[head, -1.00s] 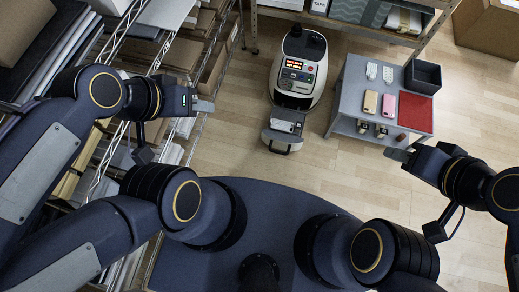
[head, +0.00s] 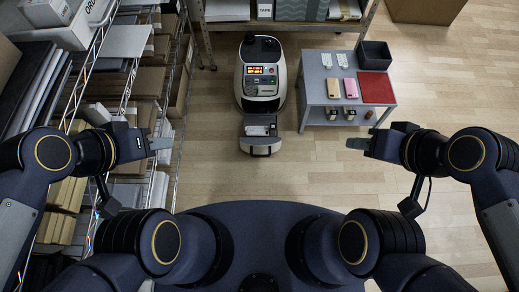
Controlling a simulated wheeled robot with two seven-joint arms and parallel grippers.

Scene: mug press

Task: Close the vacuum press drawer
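The vacuum press (head: 246,92) is a white and dark machine with a lit orange display, standing on the floor ahead of me near the top centre. Its drawer (head: 260,150) is pulled out toward me, with a dark tray, a pale item inside and a handle at its front. My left gripper (head: 164,143) is left of the drawer, apart from it, beside the wire shelving. My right gripper (head: 354,143) is right of the drawer, over bare floor and apart from it. Both grippers appear edge-on, so their finger gaps do not show. Neither visibly holds anything.
A grey table (head: 314,92) right of the press bears phone cases, a red mat (head: 376,88) and a dark bin (head: 374,55). Wire shelving (head: 176,100) with boxes runs along the left. More shelving stands behind the press. The floor (head: 250,180) between me and the drawer is clear.

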